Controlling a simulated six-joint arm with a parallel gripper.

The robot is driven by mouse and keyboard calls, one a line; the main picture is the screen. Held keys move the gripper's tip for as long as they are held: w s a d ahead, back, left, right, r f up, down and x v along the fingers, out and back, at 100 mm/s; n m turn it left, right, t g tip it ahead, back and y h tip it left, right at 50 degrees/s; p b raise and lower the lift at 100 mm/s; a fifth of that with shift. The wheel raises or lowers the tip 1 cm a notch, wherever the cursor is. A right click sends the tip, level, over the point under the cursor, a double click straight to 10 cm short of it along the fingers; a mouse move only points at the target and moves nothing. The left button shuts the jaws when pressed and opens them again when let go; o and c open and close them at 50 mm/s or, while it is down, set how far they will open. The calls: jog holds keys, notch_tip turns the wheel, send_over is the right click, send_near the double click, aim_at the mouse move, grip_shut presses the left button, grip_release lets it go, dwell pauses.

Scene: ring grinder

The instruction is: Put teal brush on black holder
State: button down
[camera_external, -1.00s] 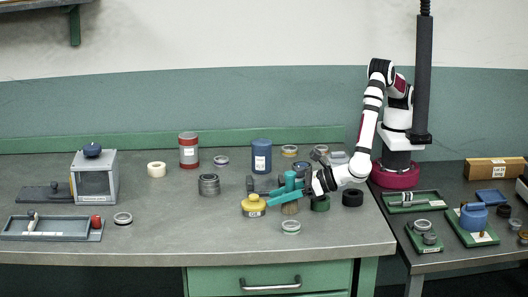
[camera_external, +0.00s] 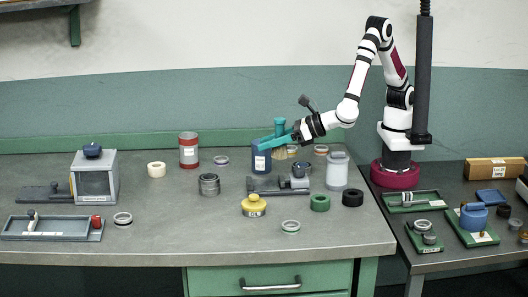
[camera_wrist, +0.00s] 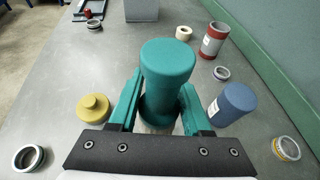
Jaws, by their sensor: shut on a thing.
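The teal brush (camera_external: 279,125) is upright between the teal fingers of my gripper (camera_external: 281,140), with its tan bristles pointing down. The gripper is shut on it and holds it above the bench, close to the blue can in the picture. In the wrist view the brush's rounded teal handle (camera_wrist: 168,65) stands between the two fingers of my gripper (camera_wrist: 160,103); its bristles are mostly hidden. The black holder (camera_external: 352,199), a short black ring, stands on the bench at the right, below and right of the gripper. I see it only in the external view.
A dark grey device (camera_external: 270,187), a yellow container (camera_external: 254,206) and the blue can (camera_external: 261,160) stand nearby. The bench front right is clear.

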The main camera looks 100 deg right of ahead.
jog(key=s+d+r, duration=0.2)
jog(key=s+r, duration=0.1)
jog(key=s, duration=1.3)
send_over(353, 198)
jog(key=w+d, duration=0.2)
jog(key=d, duration=0.2)
jog(key=f, duration=0.6)
jog(key=shift+w+a+f, duration=0.1)
jog(key=shift+a+f, duration=0.1)
jog(key=shift+f, duration=0.15)
notch_tip(353, 198, down, 3)
jog(key=shift+f, duration=0.5)
jog(key=shift+f, duration=0.15)
jog(key=shift+c, duration=1.7)
grip_release()
